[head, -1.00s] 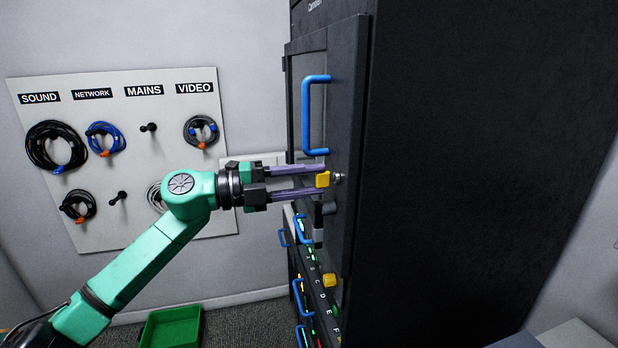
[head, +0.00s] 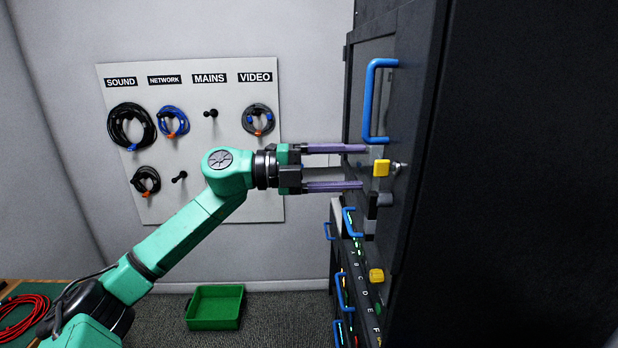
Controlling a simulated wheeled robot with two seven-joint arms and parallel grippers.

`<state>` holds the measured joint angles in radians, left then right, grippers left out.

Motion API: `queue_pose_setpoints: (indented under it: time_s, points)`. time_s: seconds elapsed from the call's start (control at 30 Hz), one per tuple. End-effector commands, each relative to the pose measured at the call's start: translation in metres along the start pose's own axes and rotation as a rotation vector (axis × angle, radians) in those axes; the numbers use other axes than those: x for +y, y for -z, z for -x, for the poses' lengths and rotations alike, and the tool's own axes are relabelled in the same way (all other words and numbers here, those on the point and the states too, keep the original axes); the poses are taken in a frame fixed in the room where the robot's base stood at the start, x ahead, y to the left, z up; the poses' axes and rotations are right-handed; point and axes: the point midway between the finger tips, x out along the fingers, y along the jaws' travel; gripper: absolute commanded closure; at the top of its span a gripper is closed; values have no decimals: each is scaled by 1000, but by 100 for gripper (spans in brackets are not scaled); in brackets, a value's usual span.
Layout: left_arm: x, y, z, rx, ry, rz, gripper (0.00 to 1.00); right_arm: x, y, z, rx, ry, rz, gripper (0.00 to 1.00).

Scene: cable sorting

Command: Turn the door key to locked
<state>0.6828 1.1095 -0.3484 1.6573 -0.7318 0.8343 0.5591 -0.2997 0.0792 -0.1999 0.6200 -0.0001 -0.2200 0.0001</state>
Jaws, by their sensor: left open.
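The door key has a yellow bow (head: 381,168) and sits in the lock on the dark cabinet door (head: 408,110), below the blue handle (head: 370,100). I cannot tell its exact turn angle from this side view. My left gripper (head: 365,167) is open, with its two purple fingers one above the other. Its fingertips end just left of the key, level with it, and nothing is between them. My right gripper is not in view.
A white board (head: 195,205) with hanging cables is on the back wall. A green tray (head: 215,308) is on the floor. A red cable (head: 20,315) lies on a table at lower left. Lower cabinet units with blue handles (head: 342,292) stand below the door.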

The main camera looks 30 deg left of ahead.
Motion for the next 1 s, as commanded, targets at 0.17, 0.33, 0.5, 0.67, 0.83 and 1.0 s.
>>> queue_pose_setpoints:
  time_s: [0.17,0.33,0.5,0.67,0.83,1.0]
  points:
    - [15,-2,54,-6,-5,-1,30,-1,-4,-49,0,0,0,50]
    - [10,-2,94,-5,-2,2,30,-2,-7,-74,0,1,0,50]
    - [3,0,110,-1,0,1,30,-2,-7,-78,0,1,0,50]
    - [1,0,110,-1,0,1,30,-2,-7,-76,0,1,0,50]
    - [1,0,110,-1,1,1,30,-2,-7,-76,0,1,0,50]
    - [2,-3,110,-5,8,8,30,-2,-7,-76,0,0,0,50]
